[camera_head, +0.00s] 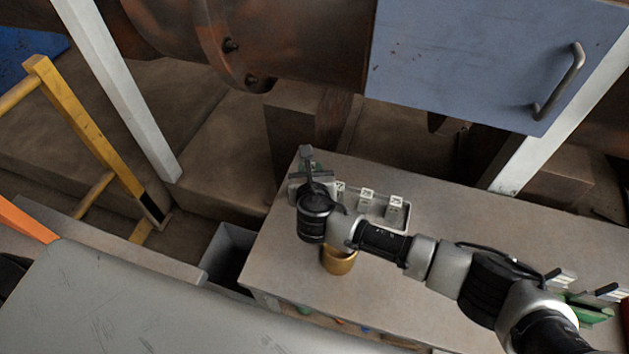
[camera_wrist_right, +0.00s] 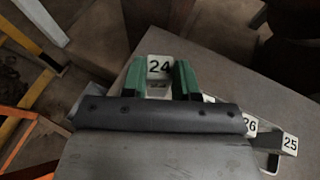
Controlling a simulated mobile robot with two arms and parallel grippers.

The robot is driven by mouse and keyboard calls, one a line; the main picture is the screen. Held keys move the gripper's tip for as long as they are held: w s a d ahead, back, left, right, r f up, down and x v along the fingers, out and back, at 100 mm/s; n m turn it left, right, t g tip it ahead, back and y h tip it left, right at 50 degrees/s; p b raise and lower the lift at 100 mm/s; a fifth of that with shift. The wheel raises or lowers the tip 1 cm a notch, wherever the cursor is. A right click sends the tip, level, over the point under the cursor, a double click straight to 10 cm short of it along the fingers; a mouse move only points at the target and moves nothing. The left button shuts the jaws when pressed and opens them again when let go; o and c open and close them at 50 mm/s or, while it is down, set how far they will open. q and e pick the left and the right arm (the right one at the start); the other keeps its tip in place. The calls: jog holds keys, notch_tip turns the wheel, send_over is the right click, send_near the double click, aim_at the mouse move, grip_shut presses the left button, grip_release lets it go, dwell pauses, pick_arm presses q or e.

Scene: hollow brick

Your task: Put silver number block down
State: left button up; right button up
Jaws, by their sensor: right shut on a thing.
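My right gripper (camera_head: 307,160) reaches over the left part of the bench. It is shut on the silver number block marked 24 (camera_wrist_right: 159,68), which sits between its green fingertips in the right wrist view. In the head view the gripper and wrist mostly hide this block. A metal tray (camera_head: 404,224) lies on the bench just right of the gripper, with several silver number blocks (camera_head: 367,197) in it. Blocks marked 26 (camera_wrist_right: 249,126) and 25 (camera_wrist_right: 290,144) show in the right wrist view. I cannot tell whether the held block touches anything below. My left gripper is not in view.
A brass cup (camera_head: 340,261) stands on the bench (camera_head: 450,200), partly under my right arm. Green items (camera_head: 590,312) lie at the bench's right. A blue cabinet door (camera_head: 470,60) hangs behind. A grey bin (camera_head: 228,250) stands left of the bench, near a yellow rail (camera_head: 90,130).

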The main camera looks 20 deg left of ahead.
jog(key=f, duration=0.3)
jog(key=shift+w+a, duration=0.1)
jog(key=shift+w, duration=0.2)
jog(key=shift+f, duration=0.85)
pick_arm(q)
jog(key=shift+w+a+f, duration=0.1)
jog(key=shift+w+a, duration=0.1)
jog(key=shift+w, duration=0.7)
pick_arm(e)
jog(key=o, duration=1)
jog(key=shift+c, duration=0.2)
jog(key=shift+r, duration=0.3)
jog(key=shift+s, duration=0.3)
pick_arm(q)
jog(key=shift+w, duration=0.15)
pick_arm(e)
jog(key=v, duration=1.1)
jog(key=shift+s, duration=0.2)
